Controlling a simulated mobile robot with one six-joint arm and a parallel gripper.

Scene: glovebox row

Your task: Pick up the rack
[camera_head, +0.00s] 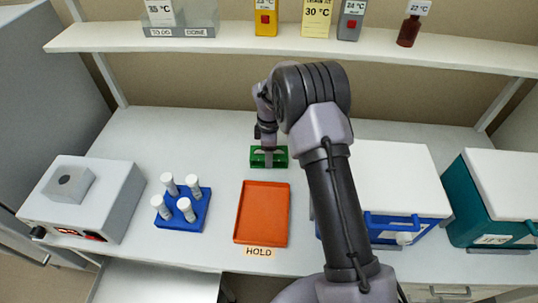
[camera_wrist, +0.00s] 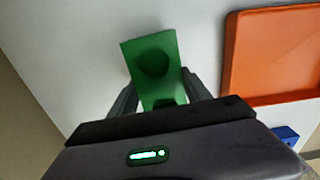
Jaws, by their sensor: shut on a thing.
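A green rack (camera_head: 282,158) is on or just above the white bench, behind the orange tray; I cannot tell whether it touches the bench. In the wrist view the green rack (camera_wrist: 152,62) shows a round dark hole and sits between my fingers. My gripper (camera_head: 268,160) is shut on the green rack from above, and in the wrist view its two fingers stand on either side of it. A blue rack (camera_head: 203,212) with several white-capped tubes stands at the left of the orange tray.
The orange tray (camera_head: 250,238) is empty, with a HOLD label (camera_head: 260,252) in front. A grey device (camera_head: 110,192) stands at left. A white-and-blue box (camera_head: 400,185) and a teal box (camera_head: 478,215) stand at right. A shelf (camera_head: 230,45) with bottles runs above the bench.

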